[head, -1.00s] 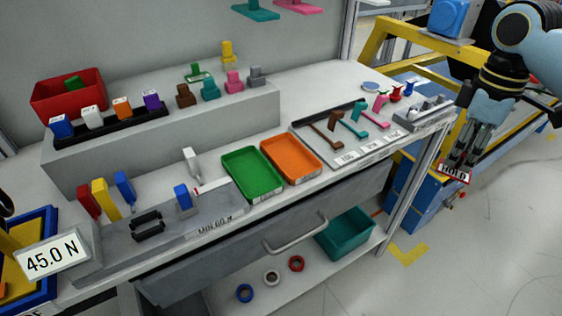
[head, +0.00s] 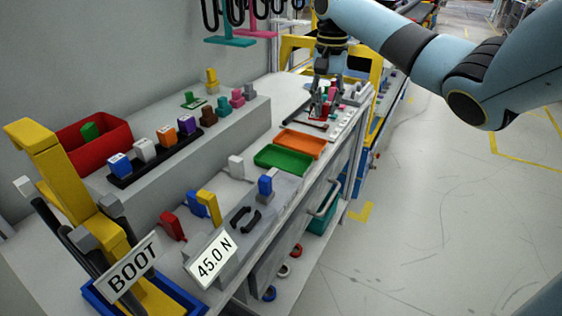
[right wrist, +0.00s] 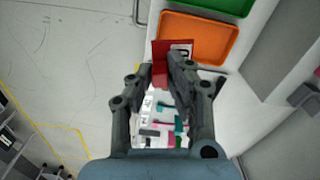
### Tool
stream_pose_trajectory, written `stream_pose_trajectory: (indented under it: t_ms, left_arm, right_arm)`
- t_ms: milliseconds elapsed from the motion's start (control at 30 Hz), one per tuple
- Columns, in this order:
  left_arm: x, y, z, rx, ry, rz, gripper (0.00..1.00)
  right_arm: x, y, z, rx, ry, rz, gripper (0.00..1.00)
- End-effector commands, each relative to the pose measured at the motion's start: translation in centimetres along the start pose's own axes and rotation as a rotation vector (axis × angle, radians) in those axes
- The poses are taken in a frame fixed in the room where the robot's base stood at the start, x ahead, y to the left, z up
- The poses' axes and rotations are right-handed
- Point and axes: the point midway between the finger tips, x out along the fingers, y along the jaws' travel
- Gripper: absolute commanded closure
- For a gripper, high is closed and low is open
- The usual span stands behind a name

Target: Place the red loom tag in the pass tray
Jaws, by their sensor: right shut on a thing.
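My right gripper (head: 323,104) is above the far part of the bench, beyond the trays. In the right wrist view my right gripper (right wrist: 172,75) is shut on the red loom tag (right wrist: 161,57), a flat red piece with a white part at one edge. The tag overlaps the left edge of the orange tray in that view. The green tray (head: 283,158) lies on the bench, and the orange tray (head: 300,143) lies just beyond it. Both look empty. I cannot read a pass label on either tray. My left gripper is out of view.
A grey raised shelf carries colored connectors and a red bin (head: 110,140). A yellow stand (head: 65,185) with a BOOT sign is at near left. A 45.0 N sign (head: 212,258) and a black clip fixture stand at the near end. Hooks hang above the far end.

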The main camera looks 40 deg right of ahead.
Motion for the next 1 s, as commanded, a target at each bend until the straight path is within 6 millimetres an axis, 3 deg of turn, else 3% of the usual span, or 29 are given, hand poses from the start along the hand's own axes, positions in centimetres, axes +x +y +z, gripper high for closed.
stream_pose_trajectory:
  t_ms: [167, 267, 600, 867, 1000]
  left_arm:
    - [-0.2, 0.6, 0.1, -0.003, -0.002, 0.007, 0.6]
    - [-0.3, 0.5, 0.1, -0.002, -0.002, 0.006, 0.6]
    - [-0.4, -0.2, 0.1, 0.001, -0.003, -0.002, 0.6]
    - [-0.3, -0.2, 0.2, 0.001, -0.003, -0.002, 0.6]
    - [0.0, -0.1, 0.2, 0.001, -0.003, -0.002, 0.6]
  right_arm:
    - [-0.4, -0.2, -0.9, 0.197, -0.005, -0.005, 0.99]
    - [0.5, -1.1, 0.2, 0.218, -0.008, -0.006, 0.99]
    - [5.1, -5.7, 6.8, 0.216, -0.009, -0.007, 0.99]
    - [6.6, -6.7, 8.3, 0.217, -0.005, -0.004, 0.99]
    - [8.6, -6.7, 8.4, 0.217, -0.008, -0.002, 0.99]
